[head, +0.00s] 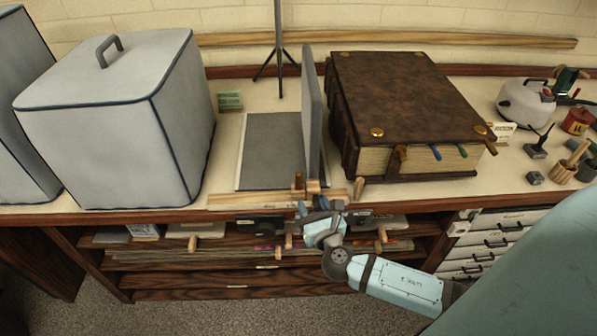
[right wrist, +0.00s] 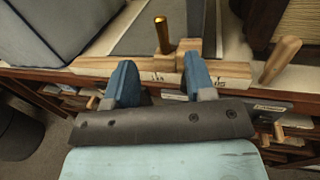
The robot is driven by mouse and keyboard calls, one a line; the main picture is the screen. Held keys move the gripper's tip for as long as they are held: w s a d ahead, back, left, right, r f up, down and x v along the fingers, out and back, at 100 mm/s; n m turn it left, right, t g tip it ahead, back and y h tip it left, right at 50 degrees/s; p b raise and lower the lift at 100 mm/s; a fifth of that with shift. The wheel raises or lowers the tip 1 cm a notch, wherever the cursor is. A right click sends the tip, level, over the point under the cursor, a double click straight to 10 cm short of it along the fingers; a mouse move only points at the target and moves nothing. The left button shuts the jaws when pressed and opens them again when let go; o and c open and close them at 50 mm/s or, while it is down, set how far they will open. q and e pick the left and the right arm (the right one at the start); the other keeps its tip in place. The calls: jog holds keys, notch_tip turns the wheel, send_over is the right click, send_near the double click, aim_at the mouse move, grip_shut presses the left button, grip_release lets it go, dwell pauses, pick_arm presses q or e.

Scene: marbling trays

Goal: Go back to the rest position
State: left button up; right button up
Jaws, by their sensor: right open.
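My right gripper (head: 320,206) is in front of the counter's front edge, at the middle of the head view. In the right wrist view its two blue fingers (right wrist: 158,78) are apart, with nothing between them that I can see held. A pale wooden bar (right wrist: 100,67) with a brass peg (right wrist: 163,36) lies just beyond the fingertips. In the head view this bar (head: 245,200) runs along the counter edge at the foot of a grey board. I cannot tell whether the fingers touch the bar. My left gripper is not in view.
An upright grey panel (head: 312,110) stands on the grey board (head: 270,150). A large brown book (head: 405,90) is to its right, a grey covered box (head: 120,120) to its left. Shelves and drawers (head: 490,245) sit below the counter (head: 228,140). Small tools crowd the far right.

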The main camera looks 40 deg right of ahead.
dwell(0.4)
